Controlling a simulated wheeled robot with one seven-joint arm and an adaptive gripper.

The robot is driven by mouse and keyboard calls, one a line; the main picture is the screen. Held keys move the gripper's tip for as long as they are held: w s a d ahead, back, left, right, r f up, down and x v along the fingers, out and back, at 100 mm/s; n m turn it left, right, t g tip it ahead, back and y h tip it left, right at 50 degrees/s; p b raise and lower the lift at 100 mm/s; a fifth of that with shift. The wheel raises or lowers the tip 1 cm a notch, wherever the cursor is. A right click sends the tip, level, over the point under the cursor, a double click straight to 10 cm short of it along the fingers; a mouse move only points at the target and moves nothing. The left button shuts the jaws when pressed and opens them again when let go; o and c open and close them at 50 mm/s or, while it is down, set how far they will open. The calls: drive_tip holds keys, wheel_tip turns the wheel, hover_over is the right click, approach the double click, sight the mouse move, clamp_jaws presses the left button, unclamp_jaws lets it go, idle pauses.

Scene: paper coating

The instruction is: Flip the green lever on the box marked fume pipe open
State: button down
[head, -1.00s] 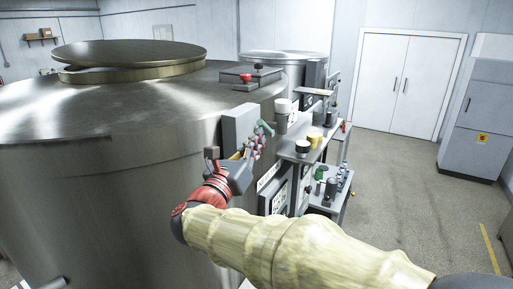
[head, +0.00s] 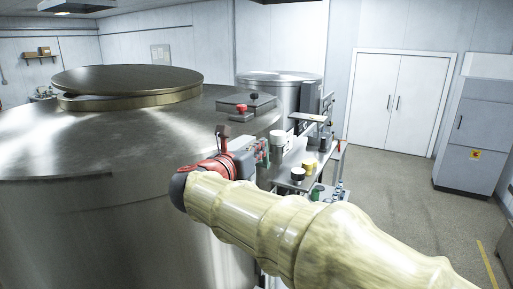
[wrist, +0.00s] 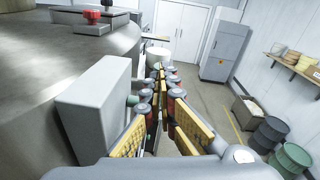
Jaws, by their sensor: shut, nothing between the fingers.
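The grey box (wrist: 95,105) is fixed to the side of the big metal tank, at the left in the wrist view; no marking on it is readable. A small green part (wrist: 132,100), apparently its lever, shows at the box's right face, partly hidden by my fingers. In the head view the box (head: 241,157) is largely hidden behind my wrist, with a bit of green (head: 265,146) at its right. My gripper (wrist: 158,72) is shut and empty, its fingers pointing forward just right of the box. Contact with the lever cannot be told.
The large tank (head: 100,135) fills the left. A red knob (head: 241,108) stands on its top. A bench (head: 298,180) with jars is beyond the box. In the wrist view, drums (wrist: 270,133) and a shelf (wrist: 293,65) are at right, with open floor between.

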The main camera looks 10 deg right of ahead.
drive_tip(key=shift+w+d+r+g+y+p, duration=0.2)
drive_tip(key=shift+w+d+g+y+p, duration=0.1)
drive_tip(key=shift+w+g+y+p, duration=0.15)
drive_tip(key=shift+w+d+r, duration=0.1)
drive_tip(key=shift+d, duration=0.1)
drive_tip(key=shift+a, duration=0.1)
idle(0.6)
